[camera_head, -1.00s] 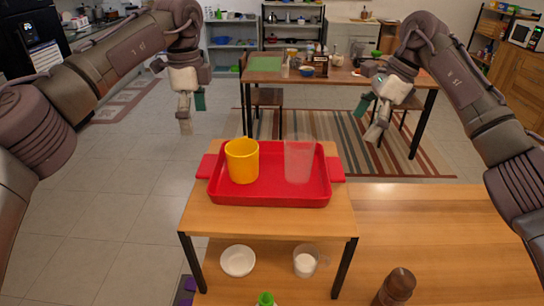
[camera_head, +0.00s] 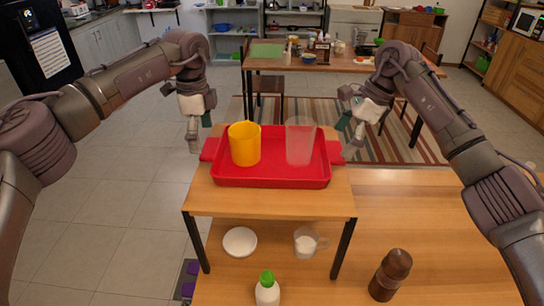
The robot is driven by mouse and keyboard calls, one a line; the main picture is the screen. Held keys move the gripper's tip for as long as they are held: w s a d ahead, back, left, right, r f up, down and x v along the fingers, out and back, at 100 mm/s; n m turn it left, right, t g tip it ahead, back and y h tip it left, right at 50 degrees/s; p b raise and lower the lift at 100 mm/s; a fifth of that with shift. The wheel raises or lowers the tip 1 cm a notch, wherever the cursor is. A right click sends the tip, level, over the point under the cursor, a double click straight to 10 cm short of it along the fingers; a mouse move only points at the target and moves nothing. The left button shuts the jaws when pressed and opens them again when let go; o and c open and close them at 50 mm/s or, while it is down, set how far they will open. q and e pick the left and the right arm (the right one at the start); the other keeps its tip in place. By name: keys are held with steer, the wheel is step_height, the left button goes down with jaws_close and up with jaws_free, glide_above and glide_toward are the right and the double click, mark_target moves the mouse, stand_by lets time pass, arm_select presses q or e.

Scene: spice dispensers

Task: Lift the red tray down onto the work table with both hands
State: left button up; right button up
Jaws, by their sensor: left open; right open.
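The red tray (camera_head: 270,181) lies flat on the top board of a small wooden stand (camera_head: 238,205). A yellow cup (camera_head: 244,145) stands in its left half and a clear tumbler (camera_head: 299,143) in its right half. The tray has a red handle at each end. My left gripper (camera_head: 193,145) is open, pointing down just left of and above the left handle (camera_head: 208,149). My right gripper (camera_head: 350,137) is open, near and above the right handle (camera_head: 335,152). Neither gripper visibly holds anything. The work table (camera_head: 420,225) lies below and to the right of the stand.
Under the stand are a white bowl (camera_head: 240,241) and a glass mug (camera_head: 307,242) with white contents. A green-capped bottle (camera_head: 267,290) and a brown grinder (camera_head: 390,275) stand at the front. The table's right part looks clear. Another table (camera_head: 340,75) stands behind.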

mark_target(204, 146)
arm_select(q)
step_height(204, 146, down, 4)
steer(key=shift+w+r, duration=0.15)
arm_select(e)
steer(key=x, duration=0.3)
steer(key=shift+w+a+f, duration=0.1)
steer(key=shift+f, duration=0.2)
arm_select(q)
steer(key=shift+f, duration=0.35)
arm_select(e)
steer(key=shift+a+f, duration=0.15)
steer(key=shift+f, duration=0.15)
arm_select(q)
steer(key=c, duration=1)
arm_select(e)
steer(key=c, duration=1)
arm_select(q)
steer(key=shift+c, duration=0.3)
arm_select(e)
steer(key=shift+c, duration=0.2)
arm_select(q)
steer(key=shift+r, duration=0.1)
arm_select(e)
steer(key=shift+r, duration=0.1)
